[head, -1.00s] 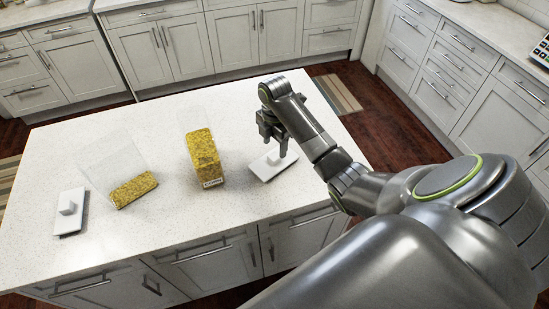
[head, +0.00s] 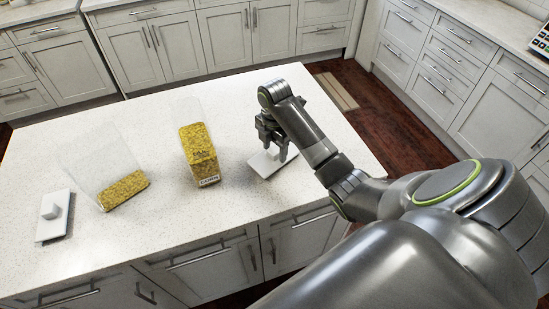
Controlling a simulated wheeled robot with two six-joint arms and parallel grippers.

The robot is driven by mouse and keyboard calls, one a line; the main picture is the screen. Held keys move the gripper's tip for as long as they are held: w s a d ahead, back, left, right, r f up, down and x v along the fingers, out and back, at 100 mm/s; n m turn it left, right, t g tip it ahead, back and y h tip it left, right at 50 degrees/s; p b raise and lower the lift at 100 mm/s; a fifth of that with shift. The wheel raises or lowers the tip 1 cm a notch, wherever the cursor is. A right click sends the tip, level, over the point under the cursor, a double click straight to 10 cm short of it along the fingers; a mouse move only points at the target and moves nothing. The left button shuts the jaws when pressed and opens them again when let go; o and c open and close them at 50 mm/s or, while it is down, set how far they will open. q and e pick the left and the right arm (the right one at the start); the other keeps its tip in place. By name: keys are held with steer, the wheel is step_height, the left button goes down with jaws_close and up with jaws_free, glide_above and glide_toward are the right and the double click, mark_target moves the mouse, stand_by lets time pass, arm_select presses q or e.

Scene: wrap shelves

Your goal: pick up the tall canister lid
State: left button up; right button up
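A white lid (head: 262,168) with a block-shaped knob lies flat on the counter, to the right of the tall clear canister (head: 200,156), which is partly filled with yellow pasta-like pieces and has a label low on its front. My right gripper (head: 273,150) is over this lid with its fingers pointing down and apart, one on each side of the knob. I cannot tell whether the fingers touch the knob. The arm and fingers hide part of the lid. My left gripper is not in view.
A wider, clear canister (head: 123,189) with yellow contents stands left of the tall one. Another white lid (head: 54,217) with a knob lies at the counter's left. The counter (head: 110,253) is otherwise clear. Cabinets line the back and right.

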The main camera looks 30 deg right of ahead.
steer(key=c, duration=1)
steer(key=shift+o, duration=0.2)
